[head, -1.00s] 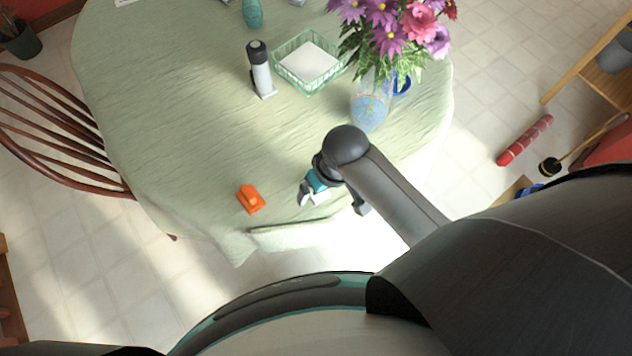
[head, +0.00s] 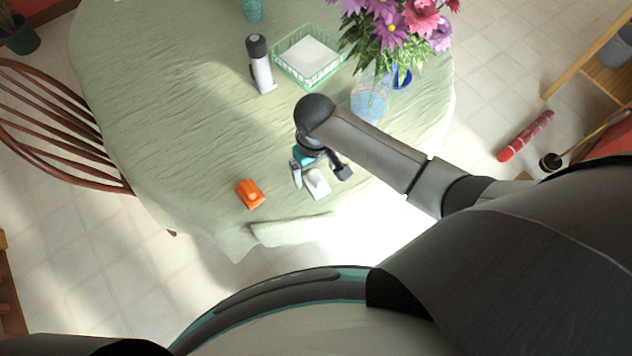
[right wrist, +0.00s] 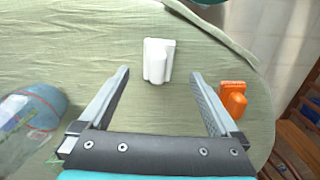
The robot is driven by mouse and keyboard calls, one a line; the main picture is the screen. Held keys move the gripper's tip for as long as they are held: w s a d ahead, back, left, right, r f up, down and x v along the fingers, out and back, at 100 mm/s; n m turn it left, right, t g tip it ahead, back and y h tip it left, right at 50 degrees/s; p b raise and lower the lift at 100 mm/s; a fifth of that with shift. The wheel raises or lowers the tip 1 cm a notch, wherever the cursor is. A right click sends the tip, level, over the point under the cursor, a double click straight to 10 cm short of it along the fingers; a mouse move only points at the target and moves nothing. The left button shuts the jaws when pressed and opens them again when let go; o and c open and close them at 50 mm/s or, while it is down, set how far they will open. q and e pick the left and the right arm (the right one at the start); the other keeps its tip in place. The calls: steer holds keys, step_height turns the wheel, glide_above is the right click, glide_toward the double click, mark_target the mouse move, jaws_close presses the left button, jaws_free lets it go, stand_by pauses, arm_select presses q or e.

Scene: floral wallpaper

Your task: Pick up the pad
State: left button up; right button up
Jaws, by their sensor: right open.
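A small white block-like object (head: 317,184) with a raised middle lies on the green tablecloth near the table's front edge. It also shows in the right wrist view (right wrist: 158,61), just beyond and between the fingertips. An orange object (head: 250,194) of similar shape lies to its left, and it is right of the fingers in the wrist view (right wrist: 232,98). I cannot tell for sure which is the pad. My right gripper (head: 320,174) is open and empty above the white object, its fingers (right wrist: 161,75) spread wider than it. My left gripper is not in view.
A green wire basket (head: 277,50) with white contents, a grey bottle (head: 261,66) and a glass vase (head: 369,101) of flowers stand farther back on the table (head: 170,110). A wooden chair (head: 50,125) is at left. The table's left middle is clear.

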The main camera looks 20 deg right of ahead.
mark_target(317, 177)
steer(key=shift+w+d+f+b, duration=0.1)
steer(key=shift+f+b, duration=0.85)
steer(key=shift+f, duration=2.05)
steer(key=shift+c, duration=0.2)
steer(key=c, duration=1.5)
steer(key=shift+o, duration=0.2)
steer(key=shift+r, duration=0.1)
step_height(317, 177, up, 20)
steer(key=p, duration=0.5)
steer(key=shift+p, duration=0.4)
